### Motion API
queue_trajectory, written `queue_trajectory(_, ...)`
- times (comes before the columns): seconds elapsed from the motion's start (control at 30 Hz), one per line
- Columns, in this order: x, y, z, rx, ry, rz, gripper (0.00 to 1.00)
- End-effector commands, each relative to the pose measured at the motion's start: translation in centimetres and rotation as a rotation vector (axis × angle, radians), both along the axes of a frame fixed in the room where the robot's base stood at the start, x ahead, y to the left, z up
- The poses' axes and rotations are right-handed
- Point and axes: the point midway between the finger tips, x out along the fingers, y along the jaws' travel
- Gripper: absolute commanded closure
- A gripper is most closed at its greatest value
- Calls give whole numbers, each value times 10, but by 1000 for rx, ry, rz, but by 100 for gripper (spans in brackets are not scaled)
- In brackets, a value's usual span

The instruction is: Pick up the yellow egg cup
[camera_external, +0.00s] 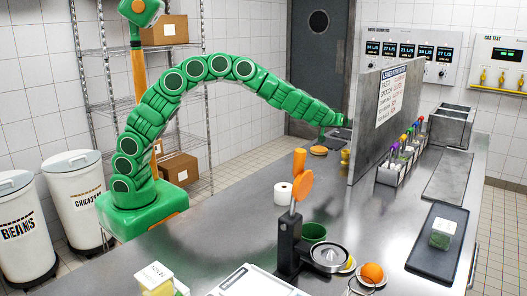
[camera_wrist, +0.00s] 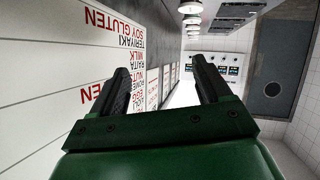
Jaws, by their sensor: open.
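A small yellow object, apparently the yellow egg cup (camera_external: 345,157), stands on the steel counter beside the left edge of the grey partition. It is small and partly hard to make out. My gripper (camera_external: 346,122) is at the end of the outstretched green arm, above the egg cup and close to the partition. In the wrist view my gripper (camera_wrist: 163,85) shows two dark fingers spread apart with nothing between them. The egg cup does not show in the wrist view.
The grey partition (camera_external: 364,115) bears a white allergen sign (camera_wrist: 60,60). An orange-brown round item (camera_external: 318,150) lies left of the egg cup. A white roll (camera_external: 282,193), a black juicer stand (camera_external: 290,245) and a green cup (camera_external: 313,232) stand nearer. Open counter lies between.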

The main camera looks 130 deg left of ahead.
Motion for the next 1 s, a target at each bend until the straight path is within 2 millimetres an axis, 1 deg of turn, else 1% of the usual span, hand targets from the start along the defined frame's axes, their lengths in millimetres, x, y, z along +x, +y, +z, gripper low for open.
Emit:
queue_trajectory(0.03, -1, 3, -24, -7, 39, -2, 22)
queue_trajectory(0.1, -2, 6, -49, -12, 83, -5, 22)
queue_trajectory(0.2, -5, 9, -81, -16, 142, -12, 22)
queue_trajectory(0.3, -8, 11, -102, -19, 181, -16, 22)
queue_trajectory(0.4, -10, 12, -114, -20, 204, -18, 22)
queue_trajectory(0.5, -11, 13, -119, -20, 212, -19, 22)
queue_trajectory(0.83, -8, 30, -129, -20, 212, -18, 22)
queue_trajectory(1.0, -7, 35, -131, -20, 213, -19, 22)
